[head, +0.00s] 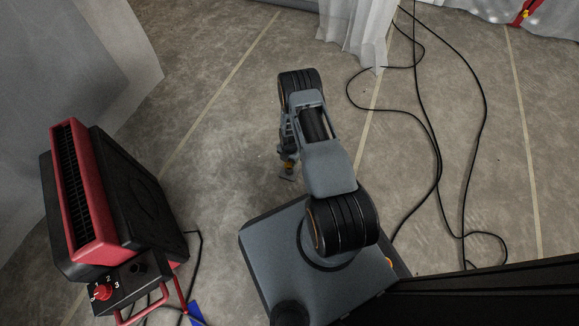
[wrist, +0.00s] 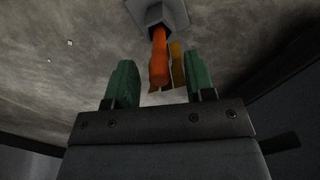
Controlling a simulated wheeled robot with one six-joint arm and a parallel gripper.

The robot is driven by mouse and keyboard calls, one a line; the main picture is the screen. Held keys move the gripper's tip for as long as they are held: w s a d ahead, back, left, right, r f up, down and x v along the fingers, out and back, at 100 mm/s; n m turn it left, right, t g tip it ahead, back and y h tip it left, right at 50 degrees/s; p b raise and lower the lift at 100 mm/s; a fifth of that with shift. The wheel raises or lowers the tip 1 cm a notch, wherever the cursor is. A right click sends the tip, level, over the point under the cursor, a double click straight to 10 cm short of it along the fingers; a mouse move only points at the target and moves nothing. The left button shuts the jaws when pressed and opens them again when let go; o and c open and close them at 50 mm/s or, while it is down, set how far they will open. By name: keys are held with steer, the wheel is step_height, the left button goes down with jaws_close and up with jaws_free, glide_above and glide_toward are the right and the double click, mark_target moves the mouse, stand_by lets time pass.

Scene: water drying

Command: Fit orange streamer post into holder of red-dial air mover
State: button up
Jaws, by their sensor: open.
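The orange streamer post (wrist: 159,57) shows in the wrist view, rising from a grey foot (wrist: 178,13), with a yellow-orange streamer strip (wrist: 178,66) beside it. My gripper (wrist: 163,82) is open, with one green finger on each side of the post in the picture; no contact shows. In the head view a small orange bit of the post (head: 289,166) shows at the end of my arm, mostly hidden by it. The air mover (head: 110,205) stands at the lower left, black with a red outlet frame. Its red dial (head: 103,292) is on a black panel. A dark round socket (head: 138,268), perhaps the holder, is beside the dial.
Black cables (head: 438,140) loop over the concrete floor at the right. White sheeting (head: 365,30) hangs at the top, and grey sheeting (head: 70,70) at the left. A blue piece (head: 196,313) lies near the air mover. Floor between the air mover and my arm is clear.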

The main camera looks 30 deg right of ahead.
mark_target(289, 165)
step_height(289, 165, down, 3)
steer(key=shift+r+b, duration=0.1)
steer(key=shift+b, duration=0.35)
jaws_close()
